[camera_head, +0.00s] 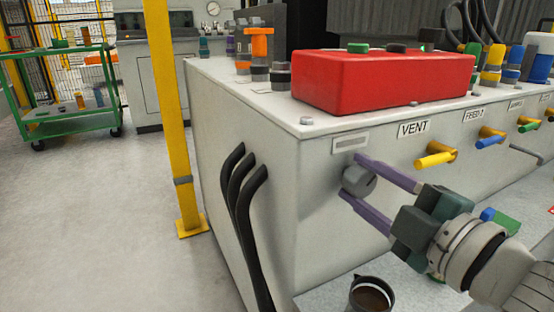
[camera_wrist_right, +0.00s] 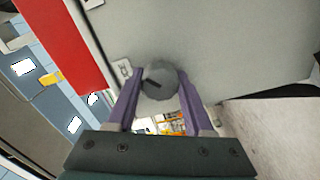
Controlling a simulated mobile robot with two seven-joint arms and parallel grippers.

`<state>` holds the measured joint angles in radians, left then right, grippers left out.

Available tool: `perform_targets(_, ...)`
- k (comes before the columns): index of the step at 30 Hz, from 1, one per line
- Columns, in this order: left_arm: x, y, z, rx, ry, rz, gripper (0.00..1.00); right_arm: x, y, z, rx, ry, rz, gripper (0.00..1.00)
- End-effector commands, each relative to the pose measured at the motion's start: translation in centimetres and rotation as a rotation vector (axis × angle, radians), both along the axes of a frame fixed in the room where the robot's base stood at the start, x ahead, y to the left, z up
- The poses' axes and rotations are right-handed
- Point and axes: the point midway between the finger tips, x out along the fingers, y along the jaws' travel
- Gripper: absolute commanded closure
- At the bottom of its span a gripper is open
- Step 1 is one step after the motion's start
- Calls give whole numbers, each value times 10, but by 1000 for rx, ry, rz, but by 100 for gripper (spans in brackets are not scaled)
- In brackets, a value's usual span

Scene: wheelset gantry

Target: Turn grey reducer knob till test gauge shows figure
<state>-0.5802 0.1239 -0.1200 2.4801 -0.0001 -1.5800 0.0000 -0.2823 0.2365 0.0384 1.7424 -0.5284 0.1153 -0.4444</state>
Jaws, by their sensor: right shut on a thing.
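The grey reducer knob (camera_head: 358,181) sits on the front face of the light grey cabinet, below a small label plate (camera_head: 351,143) and left of the VENT label. My right gripper (camera_head: 366,183) has its two purple fingers on either side of the knob, shut on it. In the right wrist view the round grey knob (camera_wrist_right: 162,82) with a dark mark on its face lies between the fingers (camera_wrist_right: 160,100). A round dial gauge (camera_head: 213,9) stands on a far cabinet at the back; its reading is too small to tell. My left gripper is not in view.
A red block (camera_head: 385,80) lies on the cabinet top. Yellow (camera_head: 435,160) and blue handles project right of the knob. Black hoses (camera_head: 246,205) run down the left side. A dark cup (camera_head: 371,295) stands below. A yellow post (camera_head: 173,110) and green cart (camera_head: 70,95) are left.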

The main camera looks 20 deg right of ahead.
Motion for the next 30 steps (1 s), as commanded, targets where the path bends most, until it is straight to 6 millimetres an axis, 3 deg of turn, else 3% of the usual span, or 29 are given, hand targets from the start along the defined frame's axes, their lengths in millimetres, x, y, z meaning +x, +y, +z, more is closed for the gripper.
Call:
perform_targets(15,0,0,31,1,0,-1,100,0,0,2,427,34,-1,100)
perform_targets(30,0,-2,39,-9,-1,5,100,0,0,0,580,46,1,100)
